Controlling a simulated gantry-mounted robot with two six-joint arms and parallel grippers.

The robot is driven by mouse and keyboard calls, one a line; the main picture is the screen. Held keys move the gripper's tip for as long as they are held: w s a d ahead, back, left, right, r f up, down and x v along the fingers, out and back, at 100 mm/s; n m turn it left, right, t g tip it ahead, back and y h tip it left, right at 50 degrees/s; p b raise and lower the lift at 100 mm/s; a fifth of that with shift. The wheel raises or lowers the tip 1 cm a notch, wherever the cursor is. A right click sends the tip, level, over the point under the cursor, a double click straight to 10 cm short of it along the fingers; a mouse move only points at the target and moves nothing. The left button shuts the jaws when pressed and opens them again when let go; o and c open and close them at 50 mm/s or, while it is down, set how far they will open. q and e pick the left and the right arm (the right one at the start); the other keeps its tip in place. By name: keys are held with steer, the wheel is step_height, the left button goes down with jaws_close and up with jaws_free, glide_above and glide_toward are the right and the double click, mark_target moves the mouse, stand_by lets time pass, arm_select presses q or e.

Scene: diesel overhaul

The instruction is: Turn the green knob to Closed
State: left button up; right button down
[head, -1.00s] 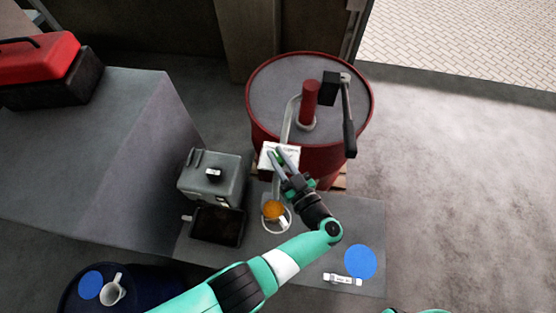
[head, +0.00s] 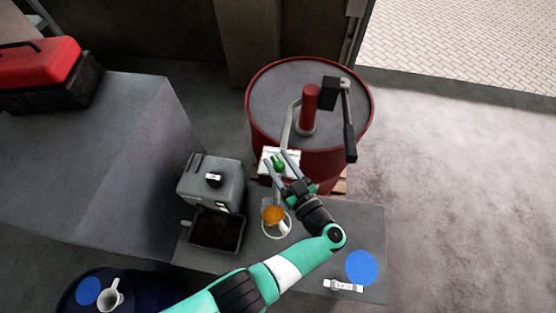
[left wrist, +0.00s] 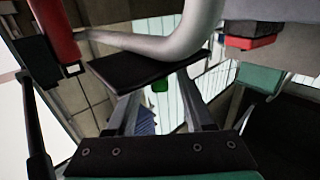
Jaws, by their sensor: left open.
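The green knob (head: 278,161) sits on a small white panel (head: 294,155) at the front of the red drum. In the left wrist view the green knob (left wrist: 160,86) shows as a small green piece between the fingers, partly cut off by a dark plate. My left gripper (head: 277,167) is open, with its two fingers reaching over the panel, one on each side of the knob. In the left wrist view my left gripper (left wrist: 160,94) holds nothing. I cannot tell whether a finger touches the knob. The panel's markings are too small to read. My right gripper is out of view.
The red drum (head: 348,95) carries a red hand pump (head: 309,97) with a black-gripped lever, and a grey pipe curves down close by the panel. A mug (head: 274,218) with orange content, a grey box (head: 205,178) and a dark tray (head: 213,233) stand nearby.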

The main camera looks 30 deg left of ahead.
arm_select(q)
steer(key=b+v, duration=0.2)
steer(key=v, duration=0.9)
steer(key=shift+s+d+f, duration=0.1)
steer(key=shift+s, duration=0.05)
